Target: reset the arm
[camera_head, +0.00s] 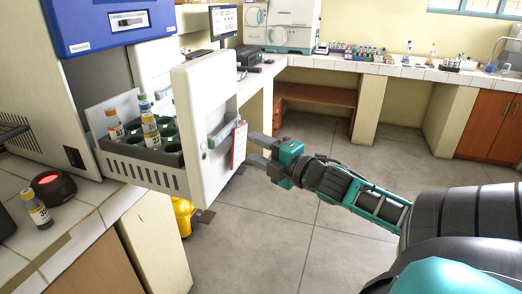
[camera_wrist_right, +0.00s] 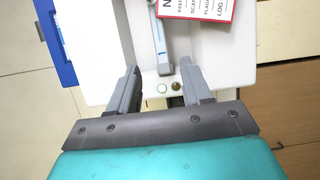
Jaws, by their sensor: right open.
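My right gripper (camera_head: 262,152) is open and empty, in front of the white incubator door (camera_head: 201,125) in the head view. In the right wrist view its two fingers (camera_wrist_right: 160,92) stand apart. The door's grey handle (camera_wrist_right: 160,45) lies beyond the fingertips, and nothing is between them. My right arm stretches in from the lower right. My left gripper is not in view. The incubator (camera_head: 100,90) has its door standing out with a pulled-out rack (camera_head: 140,170) behind it. The rack holds several bottles (camera_head: 150,128) in its round slots.
A round dark device with a red light (camera_head: 52,187) and a bottle (camera_head: 36,210) stand on the tiled counter at left. A red-edged notice (camera_head: 239,145) hangs on the door. A long bench (camera_head: 400,70) with glassware runs along the back.

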